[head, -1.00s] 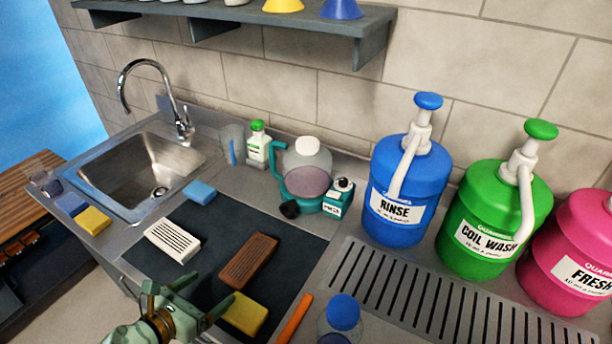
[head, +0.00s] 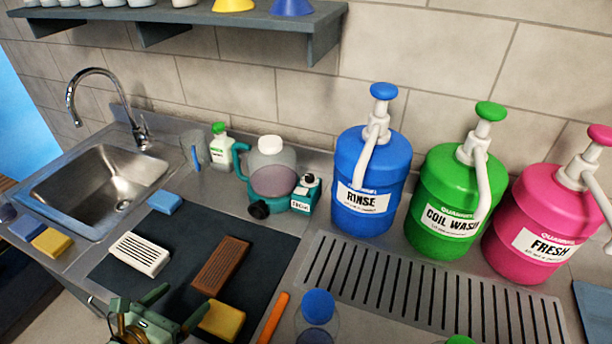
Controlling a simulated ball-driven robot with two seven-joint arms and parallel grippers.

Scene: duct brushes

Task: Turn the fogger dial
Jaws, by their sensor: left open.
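The fogger (head: 272,174) stands on the steel counter against the wall, left of the blue RINSE jug. It has a clear tank with pinkish liquid, a white cap, a teal handle and base, and a black nozzle facing the front. A small teal box with a dark round knob, the dial (head: 308,180), sits at its right side. My left gripper (head: 172,310) is at the bottom left, fingers apart and empty, over the front of the dark mat and well short of the fogger. My right gripper is not in view.
A white brush (head: 140,254), a brown brush (head: 220,266) and a yellow sponge (head: 222,320) lie around the dark mat (head: 180,232). A blue-capped bottle (head: 317,308) stands in front. Blue (head: 370,175), green and pink pump jugs line the right. The sink is left.

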